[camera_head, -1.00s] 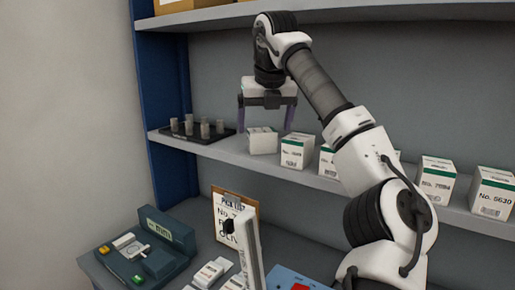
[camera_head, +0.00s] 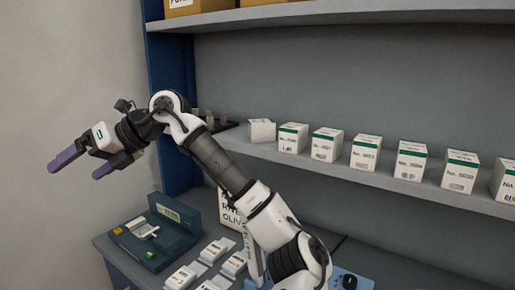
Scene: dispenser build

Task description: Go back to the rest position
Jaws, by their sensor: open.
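My gripper (camera_head: 78,164) is at the left of the view, in the air in front of the pale wall. Its two purple fingers are spread apart with nothing between them. My arm reaches up from the lower middle and bends down to the left. The gripper is clear of the shelf and above the counter's left end.
Below, a dark green device (camera_head: 150,236) and several white packs (camera_head: 184,276) lie on the counter.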

